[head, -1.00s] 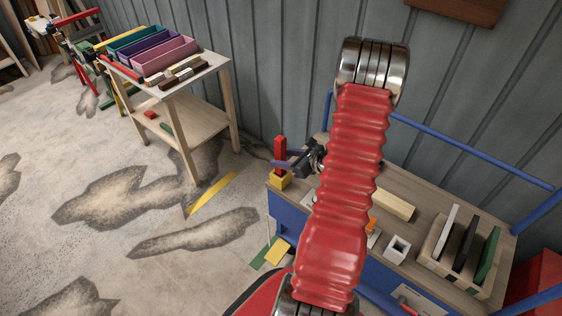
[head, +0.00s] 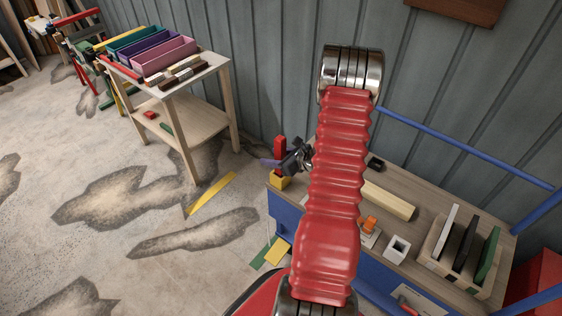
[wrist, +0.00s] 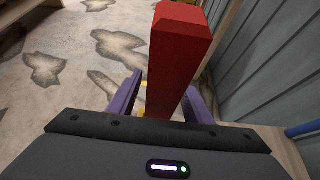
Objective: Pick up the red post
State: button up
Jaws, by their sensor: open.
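The red post (head: 279,147) stands upright at the left corner of the blue-framed bench, on a yellow block (head: 280,182). In the wrist view the red post (wrist: 178,62) rises large between the two purple fingers of my gripper (wrist: 160,98). In the head view my gripper (head: 273,161) is at the post, partly hidden behind the wrist. The post's lower end is hidden in the wrist view.
The bench top (head: 427,205) holds a pale wooden bar (head: 389,200), a white square tube (head: 397,248), an orange piece (head: 369,226) and a rack with upright boards (head: 462,245). A wooden table (head: 190,85) with colored bins stands at the back left. Blue rails edge the bench.

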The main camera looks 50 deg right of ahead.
jog(key=shift+c, duration=0.7)
grip_shut()
